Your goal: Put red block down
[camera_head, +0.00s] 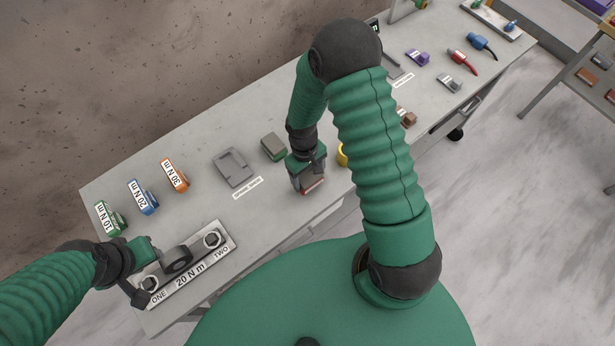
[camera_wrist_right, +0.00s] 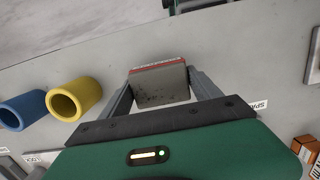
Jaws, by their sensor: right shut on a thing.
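The red block (camera_head: 313,186) shows a grey face and a red edge. In the right wrist view the red block (camera_wrist_right: 160,84) sits between the two grey fingers. My right gripper (camera_head: 308,176) is shut on it near the front edge of the bench. I cannot tell whether the block touches the bench top. My left gripper (camera_head: 140,280) is at the bolt plate (camera_head: 205,266) at the lower left, by the bolt marked ONE; its jaw gap is unclear.
A grey recessed tray (camera_head: 234,169) and a grey-green block (camera_head: 273,147) lie left of my right gripper on the bench (camera_head: 205,150). A yellow tube (camera_wrist_right: 75,98) and a blue tube (camera_wrist_right: 24,110) lie nearby. Green, blue and orange torque-labelled pieces (camera_head: 174,175) stand farther left.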

